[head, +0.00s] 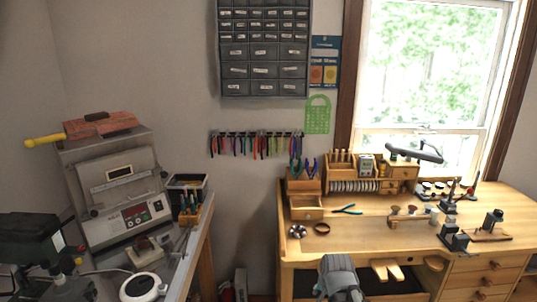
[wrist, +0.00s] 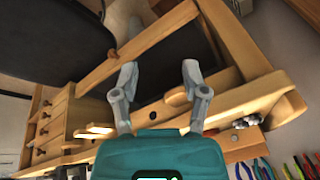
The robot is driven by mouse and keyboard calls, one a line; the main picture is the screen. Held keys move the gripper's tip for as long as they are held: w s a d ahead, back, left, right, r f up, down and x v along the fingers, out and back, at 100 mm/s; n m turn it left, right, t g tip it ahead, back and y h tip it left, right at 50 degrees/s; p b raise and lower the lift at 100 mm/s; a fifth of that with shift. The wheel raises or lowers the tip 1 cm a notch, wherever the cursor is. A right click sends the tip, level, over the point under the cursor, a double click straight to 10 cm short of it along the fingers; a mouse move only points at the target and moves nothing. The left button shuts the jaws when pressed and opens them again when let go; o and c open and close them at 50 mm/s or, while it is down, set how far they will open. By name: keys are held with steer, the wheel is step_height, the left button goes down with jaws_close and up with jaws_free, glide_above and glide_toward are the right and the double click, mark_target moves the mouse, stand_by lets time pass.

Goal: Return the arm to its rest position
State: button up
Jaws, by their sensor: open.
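My gripper (wrist: 159,78) shows in the wrist view with its two grey fingers apart and nothing between them. Behind the fingers is the wooden workbench (wrist: 245,42), seen tilted, with a dark area under its frame. In the head view, a grey part of my arm (head: 340,278) shows at the bottom edge, in front of the workbench (head: 375,230). The fingertips cannot be made out there.
A grey side table (head: 190,250) at left bears a furnace (head: 122,190) with a brick on top. Pliers (head: 348,209), a small wooden drawer unit (head: 307,205) and several tools stand on the workbench. A tool rack (head: 255,134) and a drawer cabinet (head: 264,50) hang on the wall.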

steer(key=s+f+n+g, duration=0.2)
steer(key=s+n+g, duration=0.1)
steer(key=s+n, duration=0.3)
steer(key=shift+s+g+b, duration=0.3)
steer(key=shift+s+b, duration=0.1)
steer(key=shift+s, duration=0.5)
steer(key=shift+r, duration=0.15)
stand_by(0.5)
